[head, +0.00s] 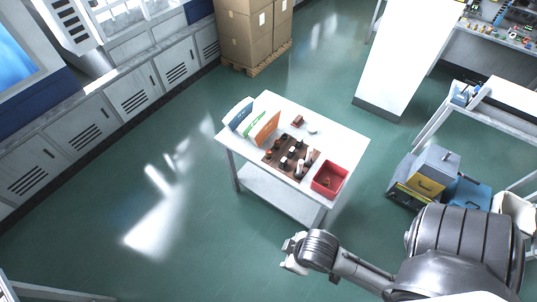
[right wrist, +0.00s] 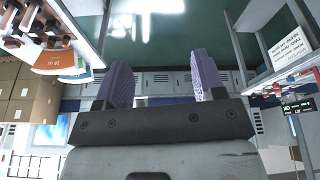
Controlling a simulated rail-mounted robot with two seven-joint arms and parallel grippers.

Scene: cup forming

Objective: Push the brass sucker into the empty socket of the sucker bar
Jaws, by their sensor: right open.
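A white table (head: 232,140) stands in the middle of the head view. A brown board (head: 270,156) on it carries several small dark and pale upright pieces. A red bin (head: 343,168) beside the board holds something small. I cannot make out the brass sucker, the sucker bar or its empty socket; everything there is too small to tell. My right gripper (head: 293,253) is off the front of the table, apart from it. In the right wrist view its two purple fingers (right wrist: 160,85) are spread with nothing between them. My left gripper is in neither view.
A small reddish block (head: 298,120) and a pale piece (head: 312,130) lie behind the board. A white pillar (head: 400,60), cardboard boxes (head: 245,35) and grey cases (head: 432,168) stand around. The green floor at left is clear.

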